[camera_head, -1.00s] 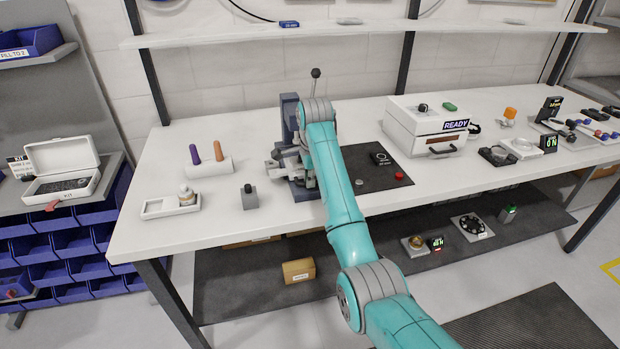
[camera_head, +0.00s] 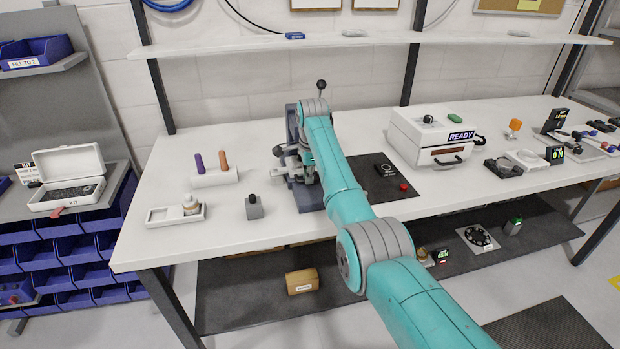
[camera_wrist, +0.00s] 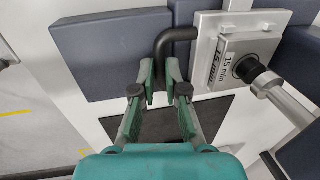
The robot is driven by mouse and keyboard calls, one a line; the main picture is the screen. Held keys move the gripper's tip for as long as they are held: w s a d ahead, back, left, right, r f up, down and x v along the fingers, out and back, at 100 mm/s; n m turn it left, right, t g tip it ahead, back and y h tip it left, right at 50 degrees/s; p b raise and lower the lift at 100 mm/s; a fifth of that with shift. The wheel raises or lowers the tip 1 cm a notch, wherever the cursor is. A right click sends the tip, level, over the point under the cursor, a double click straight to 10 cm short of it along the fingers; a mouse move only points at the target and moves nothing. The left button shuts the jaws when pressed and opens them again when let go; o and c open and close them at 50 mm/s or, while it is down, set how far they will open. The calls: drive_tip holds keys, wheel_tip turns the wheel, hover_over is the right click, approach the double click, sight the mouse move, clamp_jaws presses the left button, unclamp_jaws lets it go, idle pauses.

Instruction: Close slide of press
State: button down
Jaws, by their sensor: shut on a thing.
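The press (camera_head: 291,130) stands on the bench with a dark grey upright, a base and a black-knobbed lever at the top. In the wrist view, a silver slide block (camera_wrist: 202,68) labelled 15 mm has a black bent handle (camera_wrist: 180,34) beside it. My gripper (camera_wrist: 160,76) has its green fingers either side of the handle's lower end and is shut on it. How far the slide stands open is hard to tell.
A dark mat with a red button (camera_head: 404,187) lies right of the press. A white READY box (camera_head: 428,138) stands further right. A small grey block with a black knob (camera_head: 253,207) and a stand with two pegs (camera_head: 214,177) are to the left.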

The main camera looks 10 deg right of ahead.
drive_tip(key=shift+w+r, duration=0.1)
drive_tip(key=shift+w, duration=0.05)
drive_tip(key=c, duration=1.2)
unclamp_jaws()
drive_tip(key=shift+w, duration=0.1)
wheel_tip(320, 180, up, 12)
drive_tip(key=s, duration=0.2)
drive_tip(key=shift+s+f, duration=0.2)
drive_tip(key=shift+f, duration=0.05)
